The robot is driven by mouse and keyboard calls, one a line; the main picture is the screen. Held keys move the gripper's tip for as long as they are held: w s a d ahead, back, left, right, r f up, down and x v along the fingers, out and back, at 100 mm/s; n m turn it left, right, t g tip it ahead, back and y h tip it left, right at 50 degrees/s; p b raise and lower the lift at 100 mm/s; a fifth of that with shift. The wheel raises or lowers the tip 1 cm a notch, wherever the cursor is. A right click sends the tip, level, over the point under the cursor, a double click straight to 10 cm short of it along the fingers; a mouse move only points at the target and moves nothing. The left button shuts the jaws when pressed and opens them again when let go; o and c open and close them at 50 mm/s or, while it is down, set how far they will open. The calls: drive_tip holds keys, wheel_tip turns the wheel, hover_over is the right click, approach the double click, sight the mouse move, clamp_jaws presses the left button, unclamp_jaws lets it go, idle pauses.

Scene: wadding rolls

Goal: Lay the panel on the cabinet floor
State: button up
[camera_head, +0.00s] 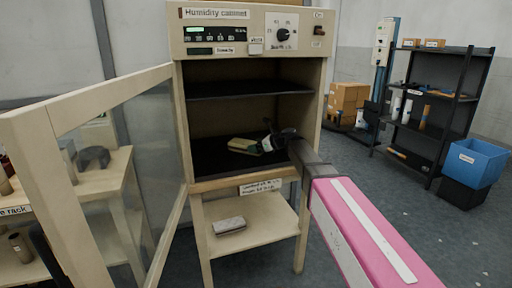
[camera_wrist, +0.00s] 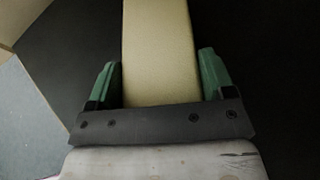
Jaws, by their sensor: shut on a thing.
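The humidity cabinet (camera_head: 180,120) stands open, with a dark floor (camera_head: 212,162) below a dark upper shelf (camera_head: 240,90). My gripper (camera_head: 262,145) reaches into the lower space. It is shut on a pale yellow panel (camera_head: 242,146), which points left and lies low over the floor. In the wrist view the panel (camera_wrist: 158,50) runs between the two green fingers of my gripper (camera_wrist: 158,82), one on each side. I cannot tell whether the panel touches the floor. Its far end is out of the wrist view.
The open glass door (camera_head: 125,150) stands out at the left. A grey block (camera_head: 229,225) lies on the shelf (camera_head: 255,230) under the cabinet. A black rack (camera_head: 435,100), cardboard boxes (camera_head: 347,98) and a blue bin (camera_head: 475,160) are at the right.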

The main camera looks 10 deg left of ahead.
drive_tip(key=shift+f, duration=0.1)
drive_tip(key=o, duration=0.9)
drive_tip(key=shift+c, duration=0.2)
drive_tip(key=v, duration=1.2)
